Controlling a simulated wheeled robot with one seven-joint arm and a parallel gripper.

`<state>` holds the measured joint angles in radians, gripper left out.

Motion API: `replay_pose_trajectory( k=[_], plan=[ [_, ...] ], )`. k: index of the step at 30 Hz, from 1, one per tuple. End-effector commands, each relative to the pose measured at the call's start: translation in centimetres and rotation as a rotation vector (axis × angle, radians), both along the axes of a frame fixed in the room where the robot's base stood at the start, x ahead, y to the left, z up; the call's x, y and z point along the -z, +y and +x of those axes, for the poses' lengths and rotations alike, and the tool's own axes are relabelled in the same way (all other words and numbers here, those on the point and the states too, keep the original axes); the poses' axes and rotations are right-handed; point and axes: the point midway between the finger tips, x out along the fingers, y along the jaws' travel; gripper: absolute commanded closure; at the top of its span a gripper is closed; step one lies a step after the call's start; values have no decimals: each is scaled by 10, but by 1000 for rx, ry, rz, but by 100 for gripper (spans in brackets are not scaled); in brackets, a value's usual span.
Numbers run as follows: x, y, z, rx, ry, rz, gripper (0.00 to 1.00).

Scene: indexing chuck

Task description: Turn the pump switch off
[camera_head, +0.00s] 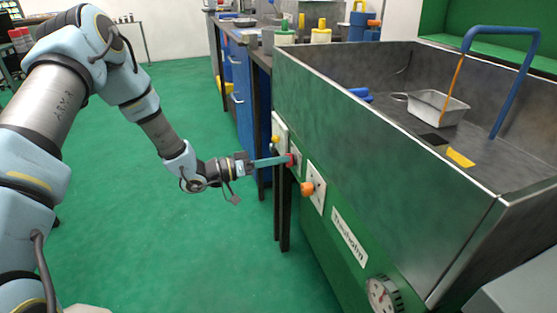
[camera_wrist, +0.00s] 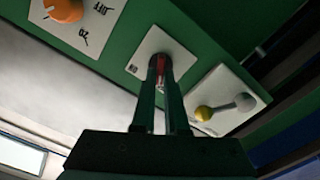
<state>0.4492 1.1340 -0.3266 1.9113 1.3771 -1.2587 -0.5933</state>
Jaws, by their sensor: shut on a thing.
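Three controls sit on white plates on the green front of the machine. My gripper (camera_head: 284,161) reaches the middle one, and its fingers are shut on a red switch (camera_wrist: 160,75) on its plate (camera_wrist: 146,50). The fingers hide most of the red switch, so its setting cannot be read. An orange knob (camera_head: 307,188) is on the plate to the right; in the wrist view the orange knob (camera_wrist: 64,10) has OFF lettering beside it. A yellow-ended lever (camera_wrist: 205,113) is on the third plate. No label marks which control is the pump switch.
The metal tub (camera_head: 470,175) rises above the controls, holding a small tray (camera_head: 437,107) and a blue pipe (camera_head: 510,95). A gauge (camera_head: 383,295) is lower right. A blue cabinet (camera_head: 242,90) stands behind.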

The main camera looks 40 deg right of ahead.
Motion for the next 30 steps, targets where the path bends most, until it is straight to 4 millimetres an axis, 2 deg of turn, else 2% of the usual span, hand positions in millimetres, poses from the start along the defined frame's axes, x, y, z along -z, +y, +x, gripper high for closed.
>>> replay_pose_trajectory(
  k=[5, 6, 13, 23, 26, 30],
  plan=[
    [1, 1, 0, 0, 1, 2, 100],
    [1, 1, 0, 0, 1, 2, 84],
    [0, 0, 0, 0, 0, 1, 59],
    [0, 5, 2, -2, -1, 1, 59],
    [1, 16, 8, -3, -1, 1, 59],
    [1, 42, 18, -5, -2, 1, 59]
  ],
)
